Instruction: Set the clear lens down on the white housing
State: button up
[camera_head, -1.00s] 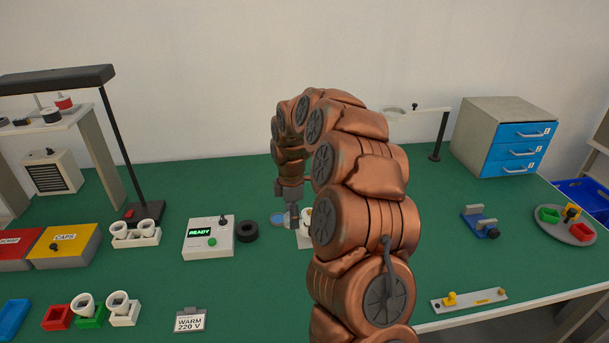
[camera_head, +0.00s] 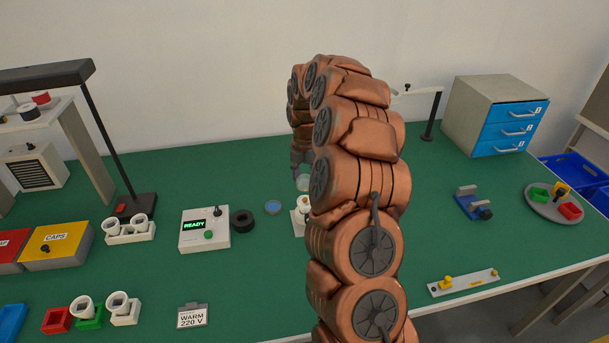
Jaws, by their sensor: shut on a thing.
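My gripper (camera_head: 303,178) points down near the middle of the green table, partly hidden behind my own arm. It is shut on the clear lens (camera_head: 304,184), a pale see-through disc, and holds it above the table. The white housing (camera_head: 298,218) stands just in front of and below it in the picture; my arm hides its right side. A small light round part shows on top of the housing. A blue disc (camera_head: 272,207) lies flat on the table to the left of the housing.
A black ring (camera_head: 243,221) and a white tester reading READY (camera_head: 205,230) stand to the left. A yellow CAPS box (camera_head: 57,246) and white holders with round parts are farther left. A blue clamp (camera_head: 473,205) and grey round tray (camera_head: 541,207) are at the right.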

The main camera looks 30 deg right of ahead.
aim_at(305, 198)
jog(key=shift+f, duration=2)
jog(key=shift+f+b, duration=0.5)
jog(key=shift+b, duration=0.05)
jog(key=shift+f+b, duration=0.5)
jog(key=shift+f, duration=0.1)
jog(key=o, duration=0.8)
jog(key=shift+o, duration=0.2)
notch_tip(305, 198, up, 12)
jog(key=shift+r, duration=0.1)
dwell(0.3)
